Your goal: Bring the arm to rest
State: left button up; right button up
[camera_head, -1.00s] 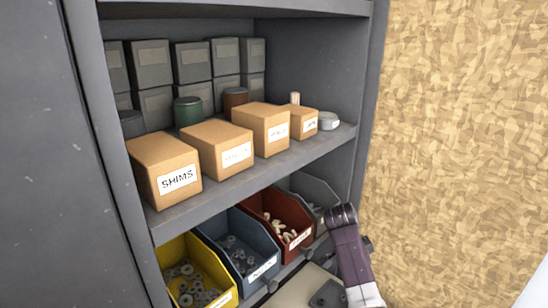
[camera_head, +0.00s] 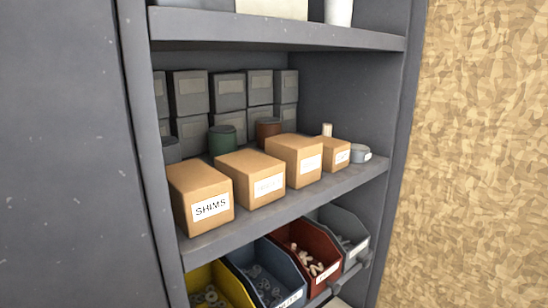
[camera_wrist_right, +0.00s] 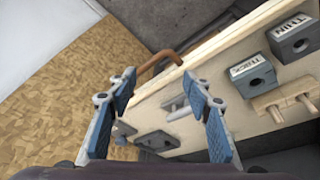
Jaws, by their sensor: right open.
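My right gripper (camera_wrist_right: 158,84) shows in the right wrist view with its two blue-padded fingers spread apart. Nothing is held between them. It hangs over a pale plywood board (camera_wrist_right: 215,62), and I cannot tell how far above it is. Neither my right arm nor my left gripper shows in the head view.
In the head view, a grey shelf unit holds cardboard boxes, one a SHIMS box (camera_head: 202,199), above coloured bins like the red bin (camera_head: 307,252).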

jog(key=s+a+r+n+y, duration=0.1)
jog(key=s+a+r+n, duration=0.2)
jog(key=s, duration=0.2)
jog(key=s+f+g, duration=0.1)
jog(key=s+f, duration=0.1)
jog(key=f, duration=1.3)
jog(key=s+f, duration=0.2)
jog(key=f, duration=1.4)
jog(key=s+d+f+g+b, duration=0.1)
jog(key=s+d+f, duration=0.2)
jog(key=s+f, duration=1)
jog(key=shift+s+f, duration=0.15)
jog(key=shift+s, duration=1)
